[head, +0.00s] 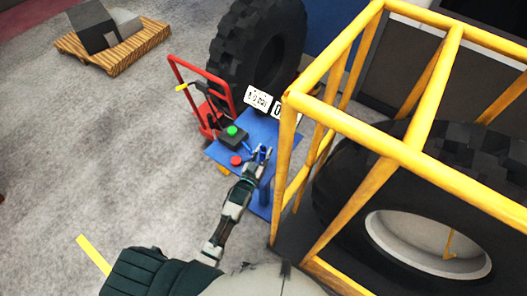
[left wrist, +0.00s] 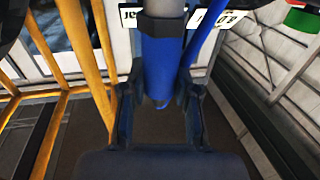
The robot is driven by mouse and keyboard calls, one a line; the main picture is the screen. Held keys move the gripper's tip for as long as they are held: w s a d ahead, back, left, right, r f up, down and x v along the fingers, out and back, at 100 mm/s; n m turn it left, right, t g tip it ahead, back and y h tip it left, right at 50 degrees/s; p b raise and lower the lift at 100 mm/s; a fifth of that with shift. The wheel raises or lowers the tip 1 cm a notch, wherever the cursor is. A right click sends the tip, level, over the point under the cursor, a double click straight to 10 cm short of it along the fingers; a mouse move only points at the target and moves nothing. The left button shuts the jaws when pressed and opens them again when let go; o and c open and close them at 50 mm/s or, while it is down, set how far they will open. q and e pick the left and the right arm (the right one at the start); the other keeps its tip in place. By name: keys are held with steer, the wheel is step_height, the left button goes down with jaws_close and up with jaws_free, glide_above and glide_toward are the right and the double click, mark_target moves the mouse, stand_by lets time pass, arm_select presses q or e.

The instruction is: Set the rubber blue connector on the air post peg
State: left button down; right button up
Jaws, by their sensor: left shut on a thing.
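My left gripper (head: 262,153) reaches over the front edge of the blue stand in the head view. In the left wrist view, the left gripper (left wrist: 160,108) is shut on the blue connector (left wrist: 160,68), a blue cylinder with a dark collar and grey upper part. The connector is small in the head view, between the fingertips. A blue upright (left wrist: 200,35) shows just right of it in the wrist view; I cannot tell whether this is the air post. I cannot make out the peg, or whether the connector touches it. My right gripper is not in view.
The blue stand (head: 222,153) carries a box with a green button (head: 232,131) and a red button (head: 236,160). A yellow frame (head: 290,150) stands close on the right. Behind are a red hand truck (head: 203,125) and big tyre (head: 255,50).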

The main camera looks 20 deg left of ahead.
arm_select(q)
steer(key=shift+f+b, duration=0.4)
steer(key=shift+f, duration=0.15)
steer(key=c, duration=0.8)
jaws_free()
steer(key=s, duration=0.4)
steer(key=s+a, duration=0.1)
steer(key=s, duration=0.7)
steer(key=shift+a+f, duration=0.1)
steer(key=shift+a, duration=0.25)
steer(key=shift+f, duration=0.1)
